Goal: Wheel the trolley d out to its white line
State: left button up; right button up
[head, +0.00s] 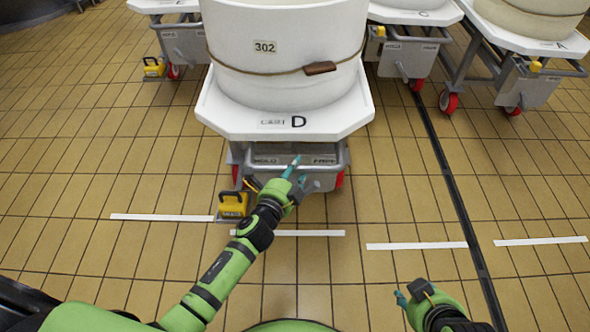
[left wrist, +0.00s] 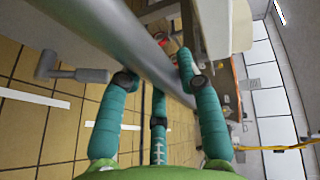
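Trolley D (head: 298,122) stands in the middle of the head view, with a white octagonal top, a white vat tagged 302 and a grey frame with red wheels. The white line (head: 288,233) lies on the floor in front of it, on my side. My left gripper (head: 303,172) is at the trolley's front, by the HOLD and FREE markings. In the left wrist view its teal fingers are spread, with a grey bar (left wrist: 150,50) running across between them; contact is unclear. My right gripper (head: 412,295) hangs at bottom right, away from the trolley; its fingers are mostly hidden.
Trolley C (head: 415,15) and trolley A (head: 540,45) stand to the right, another at back left. A dark floor channel (head: 447,170) runs on the right.

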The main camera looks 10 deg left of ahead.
pick_arm(q)
jog(key=shift+o, duration=1.3)
jog(key=shift+s, duration=0.1)
jog(key=v, duration=1.2)
jog(key=shift+r, duration=0.1)
